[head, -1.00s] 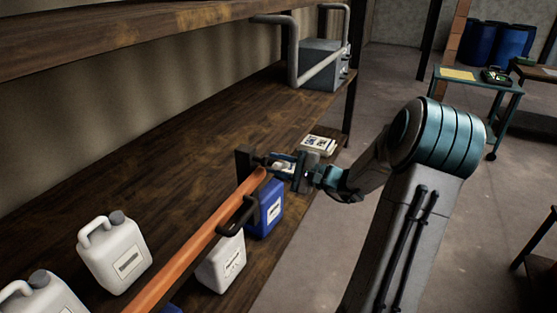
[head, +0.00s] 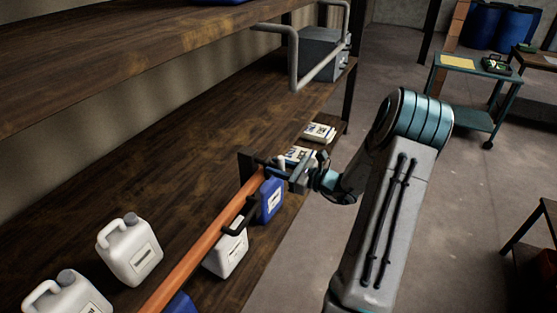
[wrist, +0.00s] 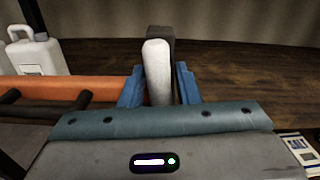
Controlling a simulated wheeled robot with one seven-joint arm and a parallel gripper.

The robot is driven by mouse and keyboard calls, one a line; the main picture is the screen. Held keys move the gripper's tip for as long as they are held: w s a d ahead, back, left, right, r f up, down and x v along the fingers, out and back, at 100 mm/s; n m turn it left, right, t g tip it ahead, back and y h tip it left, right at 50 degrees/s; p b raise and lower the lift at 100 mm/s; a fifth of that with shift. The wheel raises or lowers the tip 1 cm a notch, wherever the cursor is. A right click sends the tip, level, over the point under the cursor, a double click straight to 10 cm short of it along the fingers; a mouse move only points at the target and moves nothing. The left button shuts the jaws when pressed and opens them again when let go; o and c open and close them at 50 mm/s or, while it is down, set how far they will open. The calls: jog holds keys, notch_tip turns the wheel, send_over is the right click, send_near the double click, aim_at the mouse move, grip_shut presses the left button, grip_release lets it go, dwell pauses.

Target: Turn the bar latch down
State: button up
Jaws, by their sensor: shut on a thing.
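The bar latch is a pale, rounded lever (wrist: 157,72) standing upright in the wrist view, in front of a dark upright post. My gripper (wrist: 158,88) has its blue fingers on either side of the lever, shut on it. In the head view my gripper (head: 280,170) is at the far end of the orange bar (head: 205,244), by the dark bracket (head: 246,164). The orange bar also shows left of the fingers in the wrist view (wrist: 65,89). The lever's lower part is hidden behind my gripper.
The bar runs along the front of a wooden shelf (head: 190,180) holding white jugs (head: 130,249), a blue jug (head: 271,200) and labelled packs (head: 320,132). A black handle (head: 240,215) sticks out from the bar. Open floor lies to the right, with a green cart (head: 470,85) beyond.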

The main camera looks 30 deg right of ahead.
jog(key=shift+o, duration=0.4)
jog(key=shift+m+p, duration=1.25)
jog(key=shift+m, duration=0.45)
jog(key=o, duration=0.7)
jog(key=shift+o, duration=0.2)
jog(key=b+v, duration=0.2)
jog(key=v, duration=1.2)
jog(key=shift+b, duration=0.35)
jog(key=shift+w+a, duration=0.1)
